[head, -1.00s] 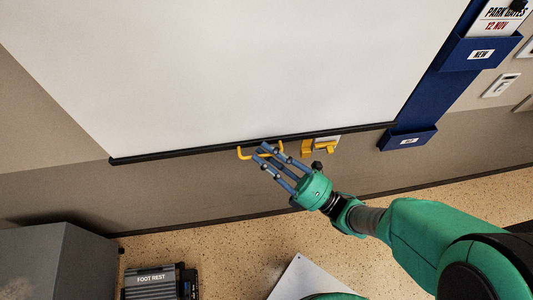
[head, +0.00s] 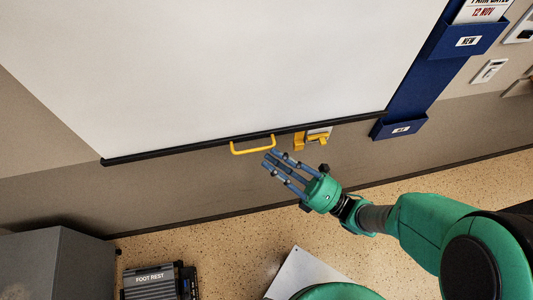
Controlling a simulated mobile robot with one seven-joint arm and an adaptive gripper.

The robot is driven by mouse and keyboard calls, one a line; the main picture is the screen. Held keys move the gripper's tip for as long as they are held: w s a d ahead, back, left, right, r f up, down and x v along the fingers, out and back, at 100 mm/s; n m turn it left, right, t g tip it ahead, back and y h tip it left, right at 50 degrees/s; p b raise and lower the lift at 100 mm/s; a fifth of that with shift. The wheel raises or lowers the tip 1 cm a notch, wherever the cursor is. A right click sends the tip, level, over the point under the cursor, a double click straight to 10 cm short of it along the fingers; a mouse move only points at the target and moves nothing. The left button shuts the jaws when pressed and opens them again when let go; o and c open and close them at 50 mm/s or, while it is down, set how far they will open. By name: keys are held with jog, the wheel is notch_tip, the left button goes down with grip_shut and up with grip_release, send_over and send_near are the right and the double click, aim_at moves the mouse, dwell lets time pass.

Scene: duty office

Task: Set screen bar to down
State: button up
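The white projection screen (head: 220,70) hangs pulled down in front of the wall. Its black screen bar (head: 180,150) runs along the bottom edge, slightly tilted in the picture. A yellow pull handle (head: 253,150) is fixed under the bar near its middle. My gripper (head: 269,159) is just below and to the right of the handle, apart from it in the picture. Its blue-grey fingers are spread, with nothing seen between them. The handle is fully visible.
A yellow wall hook or latch (head: 308,140) sits right of the handle, close under the bar. Blue document holders (head: 400,127) are on the wall at right. Speckled floor lies clear between.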

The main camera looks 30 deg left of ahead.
jog(key=v, duration=0.6)
jog(key=shift+d, duration=0.35)
jog(key=shift+f, duration=0.1)
jog(key=shift+w, duration=0.1)
dwell(0.4)
